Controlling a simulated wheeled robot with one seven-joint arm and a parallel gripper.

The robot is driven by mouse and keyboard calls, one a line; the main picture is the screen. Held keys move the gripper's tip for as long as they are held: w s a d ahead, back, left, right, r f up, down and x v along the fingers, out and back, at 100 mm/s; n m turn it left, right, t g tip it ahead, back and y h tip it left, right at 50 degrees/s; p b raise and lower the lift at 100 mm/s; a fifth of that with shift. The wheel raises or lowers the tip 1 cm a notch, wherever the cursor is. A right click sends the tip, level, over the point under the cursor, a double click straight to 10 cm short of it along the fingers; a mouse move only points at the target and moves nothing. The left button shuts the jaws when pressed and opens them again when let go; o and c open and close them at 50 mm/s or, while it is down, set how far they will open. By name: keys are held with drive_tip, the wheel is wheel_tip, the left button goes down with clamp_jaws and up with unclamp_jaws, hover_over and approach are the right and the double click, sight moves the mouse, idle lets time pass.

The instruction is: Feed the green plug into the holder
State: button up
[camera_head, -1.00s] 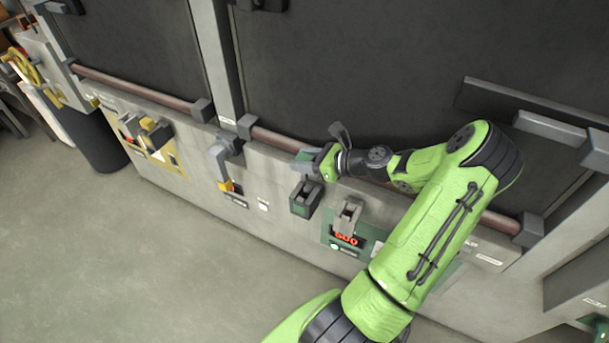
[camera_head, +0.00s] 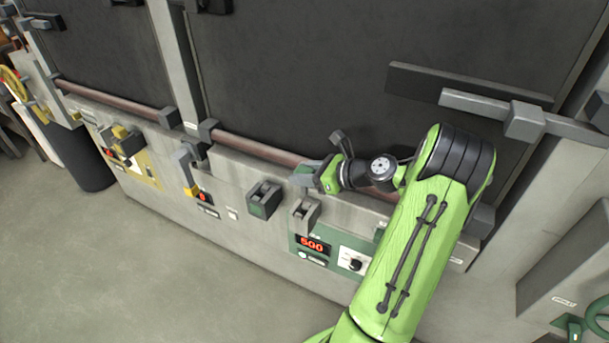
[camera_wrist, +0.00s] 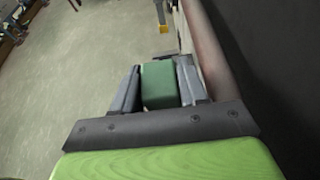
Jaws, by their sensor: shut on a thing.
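In the wrist view my gripper (camera_wrist: 160,88) is shut on the green plug (camera_wrist: 160,84), a green block held between its two grey fingers. In the head view my gripper (camera_head: 306,178) is at the brown rail, above and behind a grey bracket-like holder (camera_head: 305,213) over the green panel. The plug is apart from this holder. I cannot tell from the picture whether either bracket has something seated inside.
The brown rail (camera_head: 262,149) runs along the dark door, close beside my gripper. The green panel (camera_head: 338,253) has a red 500 display (camera_head: 312,244) and a knob. A grey lever with a yellow tip (camera_head: 187,172) stands further left. The floor in front is clear.

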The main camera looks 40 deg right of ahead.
sight(307, 189)
drive_tip(key=shift+w+a+f+b, duration=0.1)
drive_tip(key=shift+w+f+b, duration=0.25)
drive_tip(key=shift+w+f, duration=0.1)
drive_tip(key=shift+s+f+b, duration=0.2)
drive_tip(key=shift+f+b, duration=0.45)
drive_tip(key=shift+b, duration=0.25)
wheel_tip(307, 189, down, 4)
drive_tip(key=b, duration=0.4)
drive_tip(key=shift+w+r, duration=0.1)
wheel_tip(307, 189, down, 5)
drive_tip(key=shift+r+b, duration=0.1)
drive_tip(key=shift+b, duration=0.95)
drive_tip(key=o, duration=1.2)
